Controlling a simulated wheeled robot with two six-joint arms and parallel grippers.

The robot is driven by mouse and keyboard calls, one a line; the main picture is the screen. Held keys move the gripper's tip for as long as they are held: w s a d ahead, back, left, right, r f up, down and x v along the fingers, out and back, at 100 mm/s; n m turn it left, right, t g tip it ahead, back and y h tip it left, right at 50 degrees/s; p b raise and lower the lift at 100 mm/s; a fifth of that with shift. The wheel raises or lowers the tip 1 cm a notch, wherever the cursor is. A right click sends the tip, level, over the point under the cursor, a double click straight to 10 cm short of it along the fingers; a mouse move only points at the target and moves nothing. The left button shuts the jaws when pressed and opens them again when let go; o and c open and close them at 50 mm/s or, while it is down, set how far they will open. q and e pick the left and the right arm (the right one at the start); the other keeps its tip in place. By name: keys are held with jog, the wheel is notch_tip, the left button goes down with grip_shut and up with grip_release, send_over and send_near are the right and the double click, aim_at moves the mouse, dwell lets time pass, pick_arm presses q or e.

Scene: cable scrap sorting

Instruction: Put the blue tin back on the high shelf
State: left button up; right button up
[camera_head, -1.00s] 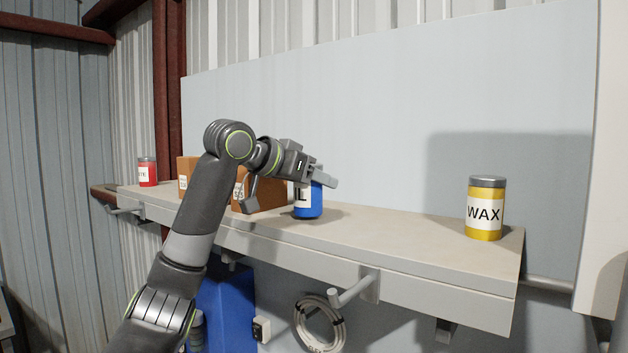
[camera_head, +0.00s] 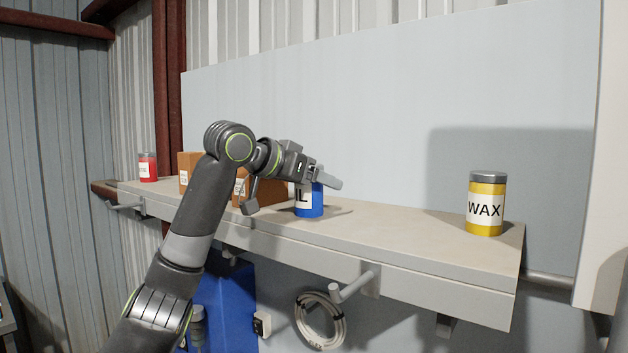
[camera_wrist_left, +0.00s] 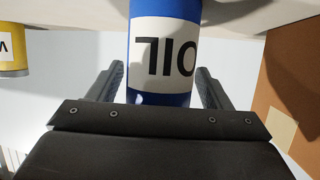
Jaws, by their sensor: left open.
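The blue tin (camera_head: 309,202), with a white label of black letters, stands upright on the high shelf (camera_head: 410,233), left of the shelf's middle. My left gripper (camera_head: 325,178) is at the tin's upper part and hides its top and part of its label. In the left wrist view the tin (camera_wrist_left: 163,50) sits between the two fingers (camera_wrist_left: 160,85), which are spread with a gap on each side. The gripper is open. The label reads upside down there. My right gripper is in no view.
A yellow WAX tin (camera_head: 486,205) stands near the shelf's right end. Brown boxes (camera_head: 268,190) are just left of the blue tin, and a red tin (camera_head: 147,168) is at the far left. A coiled cable (camera_head: 320,322) hangs below. The shelf between blue and yellow tins is free.

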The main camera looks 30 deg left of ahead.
pick_arm(q)
jog(key=shift+s+r, duration=0.1)
jog(key=shift+s, duration=0.1)
jog(key=b+v, duration=0.6)
jog(key=v, duration=0.5)
jog(key=shift+s+r, duration=0.2)
jog(key=shift+s, duration=0.1)
